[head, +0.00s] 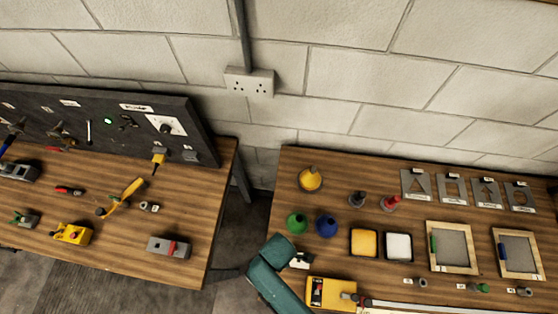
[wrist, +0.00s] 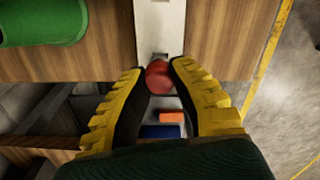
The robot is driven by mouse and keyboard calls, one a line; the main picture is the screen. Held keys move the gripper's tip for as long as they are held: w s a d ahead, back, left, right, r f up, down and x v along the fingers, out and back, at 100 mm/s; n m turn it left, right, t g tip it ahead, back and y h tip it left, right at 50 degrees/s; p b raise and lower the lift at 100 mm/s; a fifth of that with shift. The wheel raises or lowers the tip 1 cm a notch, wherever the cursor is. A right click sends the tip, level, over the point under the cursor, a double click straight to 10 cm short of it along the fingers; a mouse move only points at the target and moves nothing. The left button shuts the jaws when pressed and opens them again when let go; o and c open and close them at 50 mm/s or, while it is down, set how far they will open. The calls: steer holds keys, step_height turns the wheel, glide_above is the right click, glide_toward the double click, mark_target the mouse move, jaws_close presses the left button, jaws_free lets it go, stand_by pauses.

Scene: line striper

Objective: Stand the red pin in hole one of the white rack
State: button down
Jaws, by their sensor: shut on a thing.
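In the wrist view my gripper (wrist: 157,72) has its yellow-and-black fingers closed around the red pin (wrist: 158,77). Only the rounded red end of the pin shows between the fingertips; its lower part is hidden. One opening lies just past the pin. I cannot tell whether the pin is above the rack or touching it, nor which hole is hole one.
A green rounded object (wrist: 40,22) lies at upper left in the wrist view. Orange (wrist: 172,117) and blue (wrist: 162,131) pieces show between my fingers. In the head view, the right bench (head: 300,163) holds bottles, pads and frames; a gap separates it from the left bench (head: 110,265).

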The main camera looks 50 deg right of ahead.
steer(key=shift+f, duration=0.45)
steer(key=c, duration=0.6)
jaws_free()
step_height(320, 180, up, 5)
steer(key=p, duration=0.5)
steer(key=shift+r, duration=1.05)
